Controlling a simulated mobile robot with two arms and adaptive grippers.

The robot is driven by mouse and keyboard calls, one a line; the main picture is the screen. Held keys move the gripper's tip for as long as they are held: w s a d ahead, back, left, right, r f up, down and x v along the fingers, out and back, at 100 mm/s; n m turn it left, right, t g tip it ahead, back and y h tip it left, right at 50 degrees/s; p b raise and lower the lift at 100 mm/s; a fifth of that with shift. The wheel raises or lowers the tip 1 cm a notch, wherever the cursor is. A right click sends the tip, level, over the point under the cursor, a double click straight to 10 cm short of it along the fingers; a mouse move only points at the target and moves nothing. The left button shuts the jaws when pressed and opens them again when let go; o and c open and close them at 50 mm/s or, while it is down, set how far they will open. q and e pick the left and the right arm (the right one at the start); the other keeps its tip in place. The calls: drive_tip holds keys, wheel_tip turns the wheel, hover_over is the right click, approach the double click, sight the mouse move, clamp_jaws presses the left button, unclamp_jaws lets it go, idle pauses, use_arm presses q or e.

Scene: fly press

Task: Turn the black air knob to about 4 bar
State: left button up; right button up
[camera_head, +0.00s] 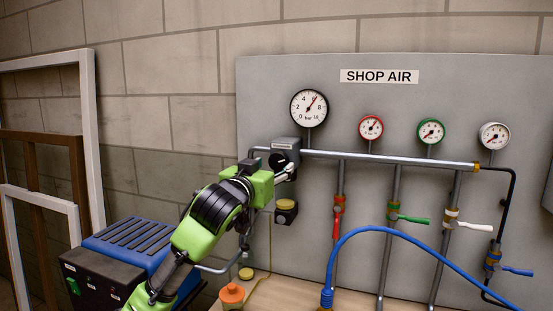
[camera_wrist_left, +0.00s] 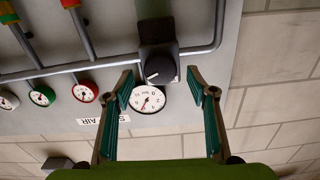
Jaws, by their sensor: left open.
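The black air knob (camera_wrist_left: 160,70) sits on the regulator block (camera_head: 286,144) on the grey panel. In the wrist view it lies between the tips of my open left gripper (camera_wrist_left: 161,80), with space on both sides. In the head view my left gripper (camera_head: 286,173) is right at the regulator, and its fingers and wrist partly hide the knob. I cannot tell how deep the fingers reach around it. The large white gauge (camera_head: 309,107) stands above the regulator; its needle points up and right, near 6 bar. My right gripper is not in view.
Smaller red (camera_head: 370,128), green (camera_head: 431,131) and white (camera_head: 494,136) gauges sit along the pipe to the right. Valve levers hang below, and a blue hose (camera_head: 400,234) arches in front. An orange-topped bottle (camera_head: 232,295) stands on the bench below.

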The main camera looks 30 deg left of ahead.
sight(277, 163)
use_arm(q)
drive_tip(key=shift+x, duration=1.15)
drive_tip(key=shift+w+a+r+p, duration=0.1)
drive_tip(key=shift+w+a+p, duration=0.05)
drive_tip(key=shift+w+p, duration=0.25)
drive_tip(key=shift+w, duration=0.2)
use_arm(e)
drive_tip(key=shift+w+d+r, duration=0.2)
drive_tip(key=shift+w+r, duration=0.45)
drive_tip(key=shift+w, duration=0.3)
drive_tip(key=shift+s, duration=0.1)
use_arm(q)
drive_tip(key=c, duration=1.1)
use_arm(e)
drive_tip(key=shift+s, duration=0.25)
